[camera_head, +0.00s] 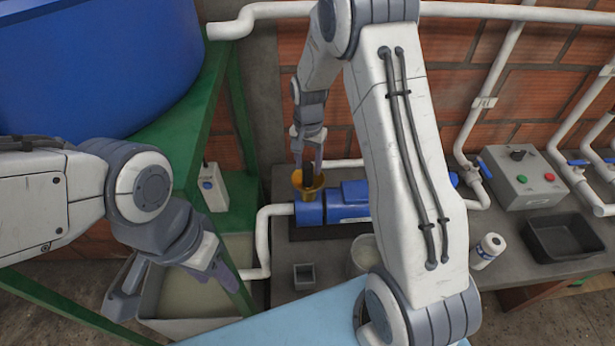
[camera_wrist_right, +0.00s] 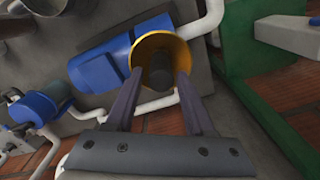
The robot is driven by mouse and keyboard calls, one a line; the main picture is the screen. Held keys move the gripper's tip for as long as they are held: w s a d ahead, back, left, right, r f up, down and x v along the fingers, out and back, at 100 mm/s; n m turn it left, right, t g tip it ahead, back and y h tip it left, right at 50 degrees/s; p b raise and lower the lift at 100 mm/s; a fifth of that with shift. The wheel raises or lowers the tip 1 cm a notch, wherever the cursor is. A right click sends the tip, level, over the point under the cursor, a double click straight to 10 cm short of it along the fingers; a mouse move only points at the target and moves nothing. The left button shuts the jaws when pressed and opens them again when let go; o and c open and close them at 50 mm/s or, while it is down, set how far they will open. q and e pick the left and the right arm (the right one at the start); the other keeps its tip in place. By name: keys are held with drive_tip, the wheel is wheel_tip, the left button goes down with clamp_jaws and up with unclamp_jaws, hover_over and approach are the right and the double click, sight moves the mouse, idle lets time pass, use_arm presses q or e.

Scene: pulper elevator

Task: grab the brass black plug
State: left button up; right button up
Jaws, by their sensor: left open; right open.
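The black plug (camera_wrist_right: 160,68) sits inside a brass-yellow funnel (camera_wrist_right: 172,44) in the right wrist view. In the head view the funnel (camera_head: 308,192) stands on top of the blue pump (camera_head: 345,203), and the plug is mostly hidden by my fingers. My right gripper (camera_head: 308,168) points down into the funnel mouth. It is open, with one finger on each side of the plug; whether they touch it I cannot tell. My left gripper (camera_head: 168,284) is open and empty, low at the left by the green frame.
A blue tank (camera_head: 95,65) on a green stand (camera_head: 200,110) fills the left.

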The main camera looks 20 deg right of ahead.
sight(308, 173)
wheel_tip(308, 173, down, 3)
drive_tip(key=shift+a+f+p, duration=0.1)
drive_tip(key=shift+p, duration=0.65)
drive_tip(key=shift+f, duration=0.35)
clamp_jaws()
drive_tip(key=shift+r, duration=0.15)
